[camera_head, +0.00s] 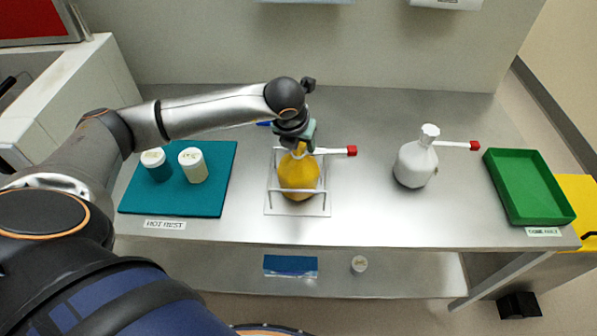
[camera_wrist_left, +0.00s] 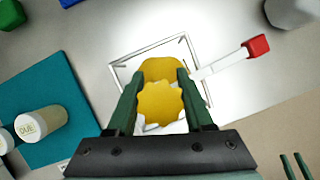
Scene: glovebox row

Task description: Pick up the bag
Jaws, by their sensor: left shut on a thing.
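The yellow bag (camera_head: 298,174) stands upright inside a clear wire-framed stand (camera_head: 272,208) at the middle of the bench. My left gripper (camera_head: 299,148) comes down from above and is shut on its gathered neck. In the left wrist view the scalloped yellow top (camera_wrist_left: 160,103) shows between my fingers. A second, white bag (camera_head: 415,166) with a gathered neck stands apart to the right, its tag ending in red. In the left wrist view two green fingers, apparently my right gripper (camera_wrist_left: 295,166), show at the lower right corner, apart and empty.
A red-ended tag (camera_head: 351,151) sticks out right of the stand. A teal mat (camera_head: 215,195) with two white-lidded jars lies left. A green tray (camera_head: 528,187) sits at the right end. Bench between stand and white bag is clear. A lower shelf holds a blue box (camera_head: 290,265).

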